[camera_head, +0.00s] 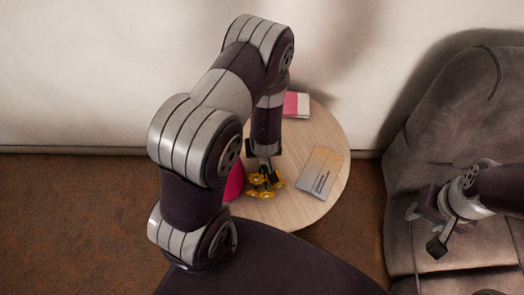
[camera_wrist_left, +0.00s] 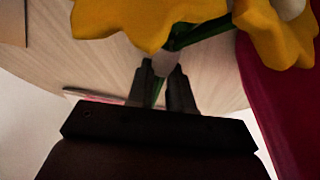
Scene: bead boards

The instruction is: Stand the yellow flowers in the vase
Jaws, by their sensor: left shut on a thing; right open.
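The yellow flowers (camera_head: 265,184) are low over the round table, just right of the magenta vase (camera_head: 235,182). My left gripper (camera_head: 267,166) is shut on their stems. In the left wrist view the fingers (camera_wrist_left: 163,72) close around a green stem, with yellow blooms (camera_wrist_left: 130,18) at the top of the picture. The vase (camera_wrist_left: 278,100) stands at the right of that view, beside the flowers. My left arm hides part of the vase in the head view, and its opening is not visible. My right gripper (camera_head: 425,228) is open and empty over the grey armchair.
The round wooden table (camera_head: 325,135) carries a grey and orange book or card (camera_head: 320,172) on the right and a pink and white one (camera_head: 296,105) at the back. The grey armchair (camera_head: 450,105) stands to the right. A pale wall is behind the table.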

